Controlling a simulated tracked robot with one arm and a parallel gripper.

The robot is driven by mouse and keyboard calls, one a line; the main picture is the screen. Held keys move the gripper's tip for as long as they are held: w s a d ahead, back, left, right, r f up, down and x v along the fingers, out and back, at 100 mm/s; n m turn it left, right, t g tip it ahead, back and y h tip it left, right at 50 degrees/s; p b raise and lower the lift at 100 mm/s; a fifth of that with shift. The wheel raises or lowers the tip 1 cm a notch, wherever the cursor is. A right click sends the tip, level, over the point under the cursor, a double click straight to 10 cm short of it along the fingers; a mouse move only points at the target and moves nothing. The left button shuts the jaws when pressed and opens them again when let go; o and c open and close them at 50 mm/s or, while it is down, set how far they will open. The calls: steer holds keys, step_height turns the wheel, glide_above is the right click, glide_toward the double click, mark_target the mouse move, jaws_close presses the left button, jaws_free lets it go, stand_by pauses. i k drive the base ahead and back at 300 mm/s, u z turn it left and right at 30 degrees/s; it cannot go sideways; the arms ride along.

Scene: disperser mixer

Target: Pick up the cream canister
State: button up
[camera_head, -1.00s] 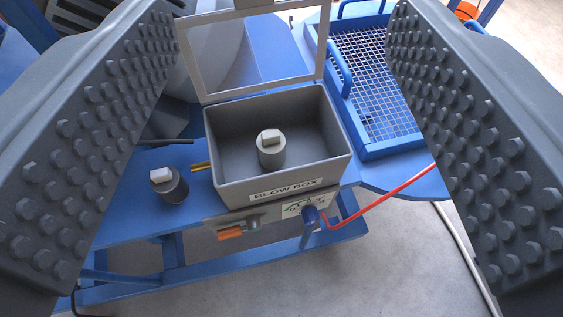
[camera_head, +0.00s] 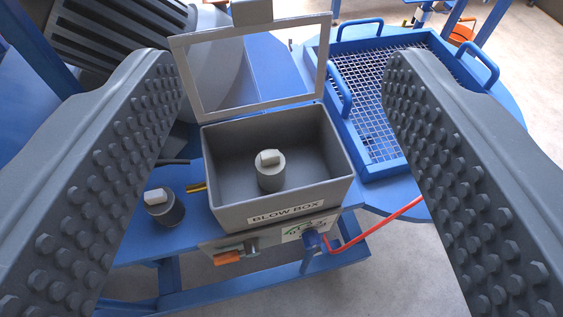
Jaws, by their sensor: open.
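Two small canisters show, each with a dark grey round body and a pale cream-white block on top. One canister (camera_head: 269,171) stands upright inside the open grey blow box (camera_head: 290,212). The other canister (camera_head: 163,207) stands on the blue table left of the box. I cannot tell from colour alone which is the cream canister. My gripper (camera_head: 285,75) is open and empty. Its two studded dark fingers frame the view on the left and right, with the box between and beyond them, apart from both canisters.
The box's framed lid (camera_head: 325,60) stands raised at the back. A blue mesh tray (camera_head: 372,110) with handles lies to the right. A red hose (camera_head: 375,226) runs from the box front. A large grey drum (camera_head: 215,65) stands behind on the left. The blue table (camera_head: 190,232) surrounds the box.

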mark_target(270, 164)
steer(key=z, duration=1.55)
steer(key=k, duration=1.05)
steer(key=u, duration=1.95)
steer(key=i, duration=0.5)
steer(key=z, duration=0.05)
